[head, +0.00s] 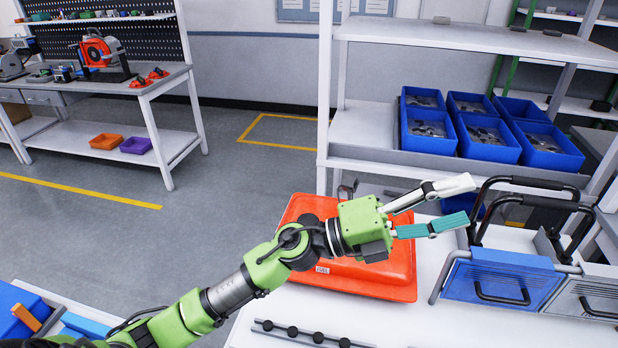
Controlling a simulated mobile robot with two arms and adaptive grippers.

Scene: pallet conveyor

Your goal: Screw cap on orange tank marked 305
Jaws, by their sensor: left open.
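An orange tank-like body (385,289) lies on the white table, partly hidden under my left arm. A small white label (322,269) shows on its near side, but I cannot read a number on it. No cap or threaded opening can be made out on it. My left gripper (460,202) is open and empty, with one white finger and one teal finger. It points right, above and to the right of the orange body. My right gripper is not in view.
A rail with several black knobs (318,338) lies at the table's front. A shelf holds several blue bins (545,146) behind. A workbench (150,84) stands back left, with open floor between.

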